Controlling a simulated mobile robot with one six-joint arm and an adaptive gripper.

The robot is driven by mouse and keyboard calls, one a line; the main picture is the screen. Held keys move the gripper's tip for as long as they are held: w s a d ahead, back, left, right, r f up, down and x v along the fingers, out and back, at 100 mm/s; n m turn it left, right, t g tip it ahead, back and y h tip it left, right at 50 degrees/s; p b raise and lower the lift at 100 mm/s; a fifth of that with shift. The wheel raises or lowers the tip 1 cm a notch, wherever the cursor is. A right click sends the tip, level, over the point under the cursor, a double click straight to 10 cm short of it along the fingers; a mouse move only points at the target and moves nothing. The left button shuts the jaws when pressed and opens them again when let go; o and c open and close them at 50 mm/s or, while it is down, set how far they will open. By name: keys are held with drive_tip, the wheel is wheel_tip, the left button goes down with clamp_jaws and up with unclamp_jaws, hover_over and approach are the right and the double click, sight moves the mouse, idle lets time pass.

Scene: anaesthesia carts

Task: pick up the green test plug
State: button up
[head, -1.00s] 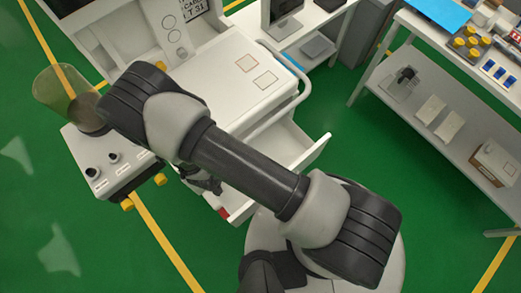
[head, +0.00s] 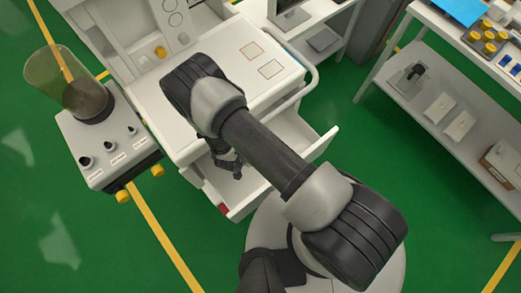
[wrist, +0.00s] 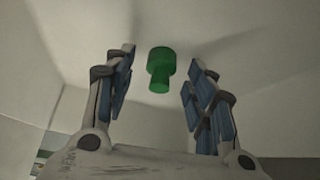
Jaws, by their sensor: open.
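The green test plug (wrist: 160,68) shows in the wrist view, between and a little beyond the tips of my gripper (wrist: 160,72). It has a wide round head and a narrower stem, and lies on a pale surface inside the drawer. My gripper is open, with one finger on each side of the plug and a gap on both sides. In the head view my gripper (head: 228,166) is over the open drawer (head: 262,190) of the cart. The plug is not visible in the head view.
The drawer's pale walls rise around the gripper. The white cart top (head: 240,75) is just behind my arm. A unit with a clear canister (head: 62,82) stands to the left. A shelved table (head: 440,105) stands on the right, with green floor between.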

drive_tip(key=shift+w+d+f, duration=0.1)
drive_tip(key=shift+f, duration=0.15)
drive_tip(key=shift+r, duration=0.1)
drive_tip(key=c, duration=0.9)
drive_tip(key=shift+c, duration=0.2)
